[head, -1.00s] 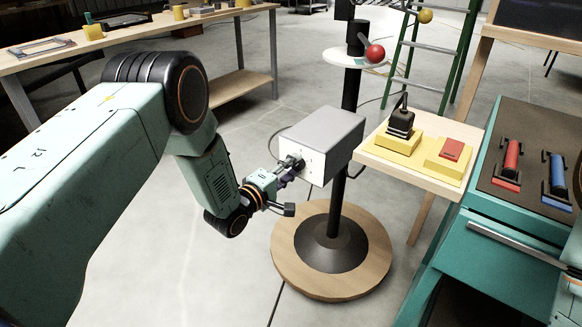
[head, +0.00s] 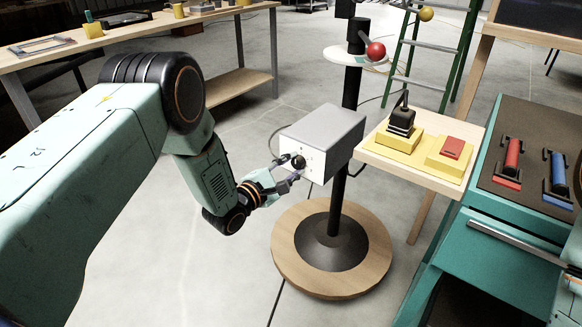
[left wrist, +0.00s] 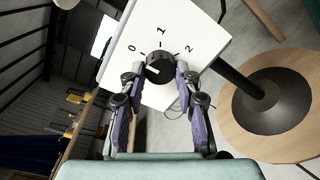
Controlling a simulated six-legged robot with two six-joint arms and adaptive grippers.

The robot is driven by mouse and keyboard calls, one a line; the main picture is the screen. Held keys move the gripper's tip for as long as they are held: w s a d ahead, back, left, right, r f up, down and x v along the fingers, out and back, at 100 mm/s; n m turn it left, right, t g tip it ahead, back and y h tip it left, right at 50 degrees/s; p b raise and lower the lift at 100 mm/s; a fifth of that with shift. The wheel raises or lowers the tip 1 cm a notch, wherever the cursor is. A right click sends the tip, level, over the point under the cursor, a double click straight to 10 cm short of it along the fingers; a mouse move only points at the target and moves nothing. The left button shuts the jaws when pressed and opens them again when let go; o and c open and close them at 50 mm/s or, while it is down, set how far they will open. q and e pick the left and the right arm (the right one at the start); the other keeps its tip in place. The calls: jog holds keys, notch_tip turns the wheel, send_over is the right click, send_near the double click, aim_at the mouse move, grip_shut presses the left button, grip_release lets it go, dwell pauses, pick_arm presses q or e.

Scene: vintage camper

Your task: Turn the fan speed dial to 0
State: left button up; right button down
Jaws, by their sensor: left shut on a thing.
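The fan speed dial (head: 298,162) is a round black knob on the white front of a grey box (head: 322,135) on a black post. In the left wrist view the dial (left wrist: 159,66) sits below the printed numbers 0, 1 and 2. Its white mark points to the lower left, on the 0 side and below that numeral. My left gripper (head: 284,177) is at the box front. Its two fingers (left wrist: 159,76) flank the dial in the left wrist view, shut on it. My right gripper is not in view.
The post stands on a round wooden base (head: 290,265). A wooden shelf (head: 400,170) beside the box carries a joystick (head: 401,121) and a red button (head: 452,148). A teal cabinet (head: 490,235) stands at right, a workbench (head: 130,38) at back left.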

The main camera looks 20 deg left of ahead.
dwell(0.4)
pick_arm(q)
jog(key=o, duration=1.1)
jog(key=shift+o, duration=0.2)
jog(key=shift+s, duration=0.1)
jog(key=v, duration=1.2)
